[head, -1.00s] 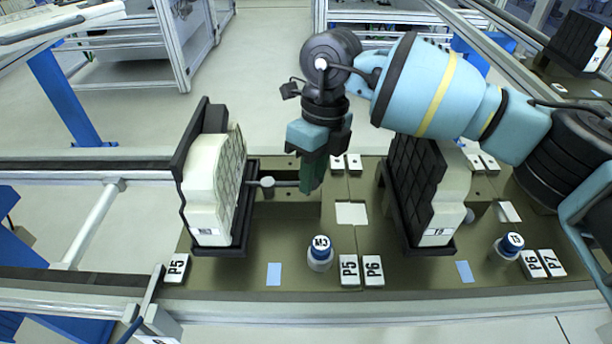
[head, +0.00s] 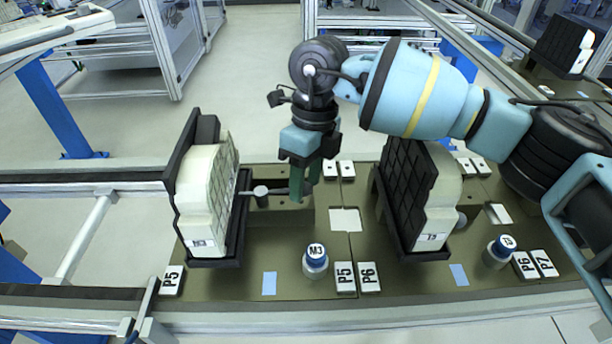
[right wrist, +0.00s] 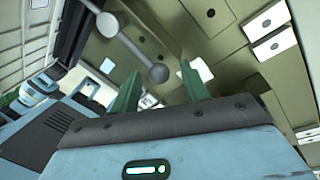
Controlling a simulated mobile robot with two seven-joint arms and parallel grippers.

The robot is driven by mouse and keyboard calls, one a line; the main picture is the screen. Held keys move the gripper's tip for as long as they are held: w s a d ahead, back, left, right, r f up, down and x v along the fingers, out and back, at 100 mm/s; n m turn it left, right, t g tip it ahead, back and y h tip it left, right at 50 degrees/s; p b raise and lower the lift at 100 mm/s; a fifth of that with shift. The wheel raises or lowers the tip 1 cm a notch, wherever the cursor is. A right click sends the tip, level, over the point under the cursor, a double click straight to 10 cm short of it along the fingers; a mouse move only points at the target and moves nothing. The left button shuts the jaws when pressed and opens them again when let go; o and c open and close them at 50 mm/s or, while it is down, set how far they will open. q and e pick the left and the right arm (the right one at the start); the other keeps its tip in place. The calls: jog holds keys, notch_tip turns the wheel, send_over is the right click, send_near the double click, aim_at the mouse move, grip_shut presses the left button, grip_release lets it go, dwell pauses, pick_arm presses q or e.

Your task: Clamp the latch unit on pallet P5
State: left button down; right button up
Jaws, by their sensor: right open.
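The latch unit (head: 212,200) is a pale, stepped block in a black frame, with a small label near its base. It stands upright on pallet P5 (head: 225,282), at left in the head view. A grey lever with a round knob (head: 260,191) sticks out to its right. My right gripper (head: 305,188) is open around the lever's outer end, pointing down. In the right wrist view, the lever's end ball (right wrist: 159,73) shows between the two green fingers (right wrist: 162,88). I cannot tell whether they touch it. My left gripper is not in view.
A second, similar unit (head: 440,200) stands on pallet P6 to the right, near my right arm. A blue-topped white button labelled M3 (head: 316,260) stands in front of the gripper. White label plates P5 (head: 345,276) and P6 (head: 369,277) lie beside it.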

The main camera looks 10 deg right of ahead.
notch_tip(320, 180, up, 8)
jog(key=w, duration=0.1)
jog(key=shift+d+f, duration=0.2)
jog(key=shift+d, duration=0.25)
